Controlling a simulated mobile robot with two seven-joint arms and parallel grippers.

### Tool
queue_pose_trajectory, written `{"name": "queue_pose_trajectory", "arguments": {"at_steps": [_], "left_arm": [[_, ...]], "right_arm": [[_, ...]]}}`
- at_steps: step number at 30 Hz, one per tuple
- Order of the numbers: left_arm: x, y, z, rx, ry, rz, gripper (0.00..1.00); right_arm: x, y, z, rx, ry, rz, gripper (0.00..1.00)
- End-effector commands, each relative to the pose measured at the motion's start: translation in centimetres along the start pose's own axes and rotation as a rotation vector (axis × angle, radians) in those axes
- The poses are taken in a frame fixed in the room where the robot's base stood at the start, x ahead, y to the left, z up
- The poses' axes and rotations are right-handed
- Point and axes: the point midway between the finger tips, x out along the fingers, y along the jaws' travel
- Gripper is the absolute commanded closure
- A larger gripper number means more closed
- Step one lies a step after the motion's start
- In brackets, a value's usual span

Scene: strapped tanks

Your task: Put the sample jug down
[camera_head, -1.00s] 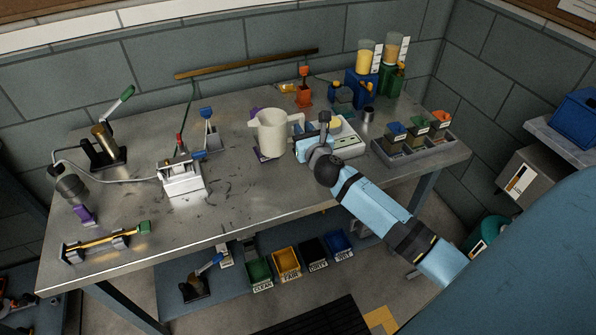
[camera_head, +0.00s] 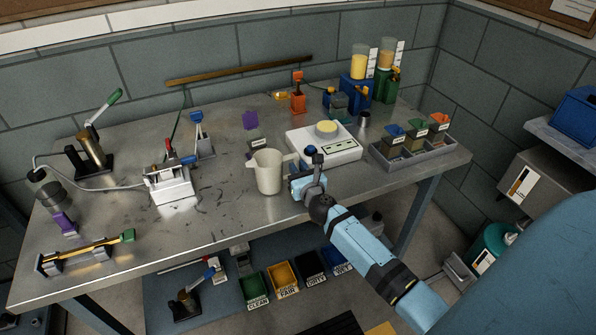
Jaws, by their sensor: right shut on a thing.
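The white sample jug (camera_head: 268,174) is upright near the front of the metal table (camera_head: 225,210), in front of the white scale. My right gripper (camera_head: 294,172) is shut on the jug's handle at its right side. The jug's base is close to the table top; I cannot tell whether it touches. The gripper's fingers are partly hidden by the wrist. My left gripper is not in view.
The scale (camera_head: 338,147) with a pale round thing on its pan stands behind my right gripper. A purple-topped block (camera_head: 252,127) is behind the jug. A white device (camera_head: 170,189) stands to the left, with bare table between. A grey tray (camera_head: 428,146) is at the right.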

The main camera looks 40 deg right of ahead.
Motion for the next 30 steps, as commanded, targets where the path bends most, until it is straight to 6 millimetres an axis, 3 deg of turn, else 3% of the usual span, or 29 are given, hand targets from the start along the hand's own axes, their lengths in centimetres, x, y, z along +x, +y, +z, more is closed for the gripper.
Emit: {"name": "queue_pose_trajectory", "arguments": {"at_steps": [6, 7, 10, 21, 30], "left_arm": [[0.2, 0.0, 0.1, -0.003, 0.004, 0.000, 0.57], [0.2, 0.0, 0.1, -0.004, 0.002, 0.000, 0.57], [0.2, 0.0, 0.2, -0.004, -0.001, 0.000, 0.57], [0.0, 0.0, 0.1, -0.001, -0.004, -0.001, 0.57], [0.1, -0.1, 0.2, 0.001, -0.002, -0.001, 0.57]], "right_arm": [[0.0, 0.0, -0.4, 0.001, -0.001, 0.000, 1.00], [0.0, 0.0, -0.3, -0.001, 0.000, 0.000, 0.77], [0.0, 0.0, -0.3, -0.001, 0.000, 0.000, 0.55], [-0.1, 0.0, 0.3, -0.001, 0.000, 0.000, 0.55], [-6.0, 0.0, -0.1, 0.000, 0.002, 0.000, 0.55]]}}
